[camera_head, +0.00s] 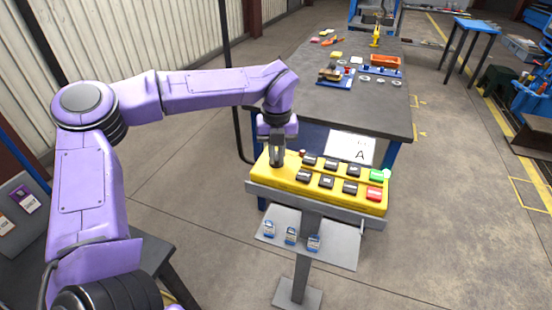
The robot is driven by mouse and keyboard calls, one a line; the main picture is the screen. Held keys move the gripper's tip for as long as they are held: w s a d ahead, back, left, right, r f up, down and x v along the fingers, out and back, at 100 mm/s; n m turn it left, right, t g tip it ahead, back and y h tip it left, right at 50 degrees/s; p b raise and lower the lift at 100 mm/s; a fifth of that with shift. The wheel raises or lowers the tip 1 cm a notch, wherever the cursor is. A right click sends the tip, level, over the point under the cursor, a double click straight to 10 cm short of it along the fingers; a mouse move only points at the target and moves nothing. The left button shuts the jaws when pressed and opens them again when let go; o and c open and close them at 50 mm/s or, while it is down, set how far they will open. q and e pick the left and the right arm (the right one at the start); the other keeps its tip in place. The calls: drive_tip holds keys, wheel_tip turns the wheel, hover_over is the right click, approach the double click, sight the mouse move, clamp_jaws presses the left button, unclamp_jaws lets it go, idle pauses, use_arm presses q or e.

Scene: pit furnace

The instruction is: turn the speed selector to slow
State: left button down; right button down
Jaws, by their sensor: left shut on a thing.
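A yellow control panel (265,173) sits on a grey stand in the middle of the head view. It carries several black buttons, a green button (376,175) and a red button (374,193). My left gripper (277,163) points down at the left end of the panel and is shut on a small part there, which I take to be the speed selector. The fingers hide that part, so its pointing direction cannot be read. My right gripper is not in view.
A grey shelf (340,248) below the panel holds several small blue-and-white items. Behind the panel, a dark workbench (350,112) carries trays and tools. A white sign marked A (352,149) hangs at its front.

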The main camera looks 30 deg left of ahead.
sight(278, 158)
use_arm(q)
drive_tip(key=shift+w+n+b, duration=0.1)
drive_tip(key=shift+n+b, duration=0.25)
drive_tip(key=shift+n, duration=0.25)
drive_tip(key=shift+r, duration=0.1)
drive_tip(key=c, duration=1.1)
unclamp_jaws()
drive_tip(key=shift+d, duration=0.1)
drive_tip(key=shift+c, duration=0.2)
wheel_tip(278, 158, up, 10)
drive_tip(key=shift+r+b, duration=0.25)
drive_tip(key=shift+b, duration=0.2)
